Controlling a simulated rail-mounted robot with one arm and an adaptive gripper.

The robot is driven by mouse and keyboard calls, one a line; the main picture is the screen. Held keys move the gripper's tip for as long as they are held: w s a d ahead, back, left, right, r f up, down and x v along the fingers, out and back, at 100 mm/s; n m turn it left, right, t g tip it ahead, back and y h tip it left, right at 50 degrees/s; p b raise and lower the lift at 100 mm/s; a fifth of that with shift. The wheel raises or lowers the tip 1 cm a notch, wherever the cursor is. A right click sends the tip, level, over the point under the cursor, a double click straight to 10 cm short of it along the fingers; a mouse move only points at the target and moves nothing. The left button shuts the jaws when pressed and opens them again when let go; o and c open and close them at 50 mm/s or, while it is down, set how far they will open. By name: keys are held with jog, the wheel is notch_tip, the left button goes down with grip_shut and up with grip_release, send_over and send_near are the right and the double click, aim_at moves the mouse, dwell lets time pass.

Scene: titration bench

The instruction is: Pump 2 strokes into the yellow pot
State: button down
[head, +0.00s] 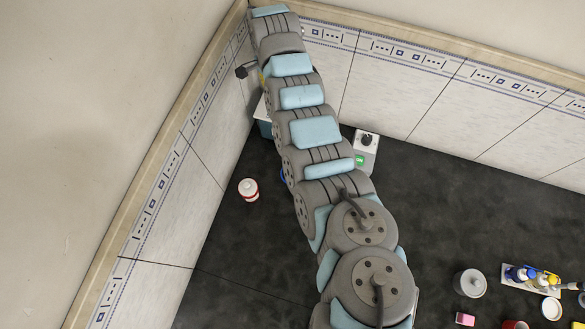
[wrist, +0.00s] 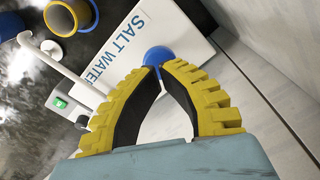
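In the wrist view the yellow pot (wrist: 93,16) shows at the top left, partly cut off, with a dark grey inside. A white box (wrist: 188,30) lettered "SALT WATER" carries a round blue knob (wrist: 154,54). A white spout-like tube (wrist: 66,72) reaches from near the box toward the pot's side; its bent end appears beside the pot. My gripper (wrist: 161,67) has its yellow-and-black fingertips nearly together at the blue knob, and nothing shows held between the fingers. Whether the tips touch the knob is unclear.
A grey unit with a black dial and green light (head: 366,155) stands right of my arm. A white-and-red pot (head: 249,190) stands left. Tiled walls close the corner.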

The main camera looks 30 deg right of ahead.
jog(key=shift+f, duration=0.65)
jog(key=shift+f+b, duration=0.35)
jog(key=shift+f, duration=0.35)
jog(key=shift+f+b, duration=0.35)
jog(key=shift+f, duration=0.15)
jog(key=shift+r, duration=0.1)
jog(key=shift+r+p, duration=1.05)
jog(key=shift+r, duration=1.35)
jog(key=shift+r, duration=0.15)
